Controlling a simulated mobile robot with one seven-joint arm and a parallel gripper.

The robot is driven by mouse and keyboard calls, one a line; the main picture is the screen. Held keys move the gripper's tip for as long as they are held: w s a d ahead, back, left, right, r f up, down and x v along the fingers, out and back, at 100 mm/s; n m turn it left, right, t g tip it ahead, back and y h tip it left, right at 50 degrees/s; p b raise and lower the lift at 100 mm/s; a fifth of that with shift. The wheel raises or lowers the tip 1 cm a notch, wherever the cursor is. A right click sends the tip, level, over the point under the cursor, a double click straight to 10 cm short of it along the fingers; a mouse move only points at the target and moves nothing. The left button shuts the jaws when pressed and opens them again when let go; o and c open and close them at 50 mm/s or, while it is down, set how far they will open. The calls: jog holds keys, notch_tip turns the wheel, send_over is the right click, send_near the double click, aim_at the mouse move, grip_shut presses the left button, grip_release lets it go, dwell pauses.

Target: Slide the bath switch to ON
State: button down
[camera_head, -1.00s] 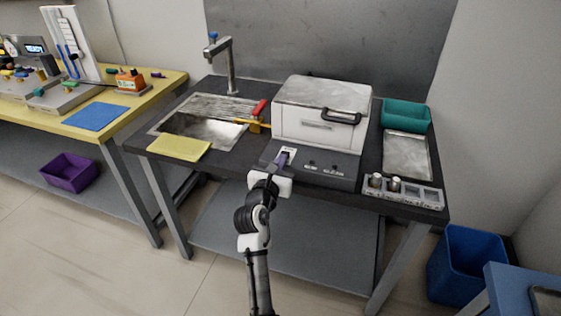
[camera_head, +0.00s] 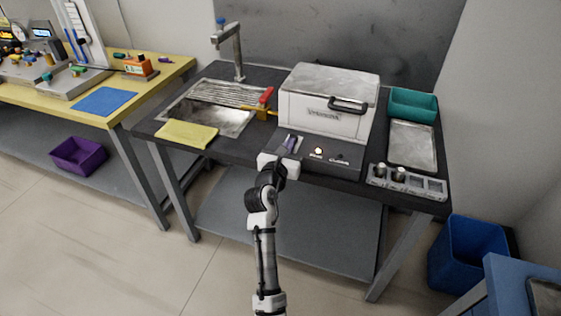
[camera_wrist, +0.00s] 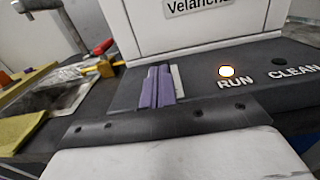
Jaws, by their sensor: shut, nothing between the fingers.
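The bath is a white box (camera_head: 325,102) with a grey lid, standing on a dark control base (camera_head: 335,158) in the head view. My gripper (camera_head: 291,144) has purple fingers, closed together, at the left end of this base. In the wrist view my gripper (camera_wrist: 157,86) is at the switch's pale plate (camera_wrist: 177,82), which shows just right of the fingers. The fingers hide most of the switch, and I cannot tell its exact position or whether they touch it. The RUN lamp (camera_wrist: 226,71) glows; the CLEAN lamp (camera_wrist: 278,75) is dark.
Left are a sink (camera_head: 222,119), yellow cloth (camera_head: 187,134) and a red-and-yellow handled tool (camera_head: 264,103). Right are a teal bin (camera_head: 413,104), metal tray (camera_head: 412,146) and a rack (camera_head: 430,186) holding small metal cylinders. The black bench edge is close below my gripper.

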jog(key=b+v, duration=0.2)
jog(key=v, duration=1.1)
jog(key=shift+s, duration=0.15)
